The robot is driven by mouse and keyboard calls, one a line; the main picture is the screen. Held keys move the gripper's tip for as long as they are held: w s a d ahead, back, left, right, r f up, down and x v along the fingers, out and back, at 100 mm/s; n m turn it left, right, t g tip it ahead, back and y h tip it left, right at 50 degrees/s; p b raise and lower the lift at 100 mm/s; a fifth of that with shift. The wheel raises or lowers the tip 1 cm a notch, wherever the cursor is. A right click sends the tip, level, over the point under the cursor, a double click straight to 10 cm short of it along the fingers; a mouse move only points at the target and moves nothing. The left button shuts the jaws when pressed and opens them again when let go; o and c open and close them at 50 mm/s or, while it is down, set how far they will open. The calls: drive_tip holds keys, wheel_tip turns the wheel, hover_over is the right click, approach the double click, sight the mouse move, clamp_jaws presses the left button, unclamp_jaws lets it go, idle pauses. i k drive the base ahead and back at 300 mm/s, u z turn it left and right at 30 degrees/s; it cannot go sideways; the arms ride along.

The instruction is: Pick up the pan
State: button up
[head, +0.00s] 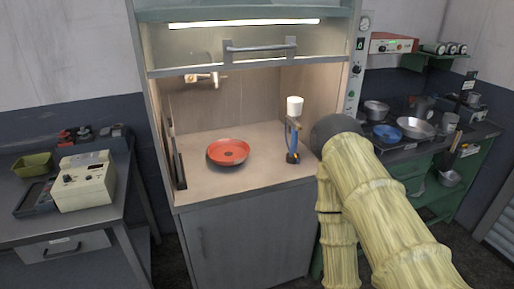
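A shallow round red pan (228,152) with a dark spot in its middle sits on the pale work surface (205,180) inside the lit hood. No handle of it shows. My arm, yellowish with a dark rounded joint, fills the right foreground, to the right of the hood and apart from the red pan. My gripper does not show in the head view, so its opening is unseen. More pans stand at the right: a blue one (385,133) and a metal one (416,127).
The hood's raised front (233,58) hangs above. A metal pot (376,109) is on the right bench. A beige instrument (86,184) sits on the left bench.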

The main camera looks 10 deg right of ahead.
sight(413, 127)
drive_tip(key=z, duration=1.85)
drive_tip(key=k, duration=0.65)
drive_tip(key=z, duration=0.65)
drive_tip(key=i, duration=2.75)
drive_tip(key=u, duration=1.65)
drive_tip(key=i, duration=0.8)
drive_tip(key=u, duration=0.95)
drive_tip(key=i, duration=0.2)
drive_tip(key=u, duration=0.15)
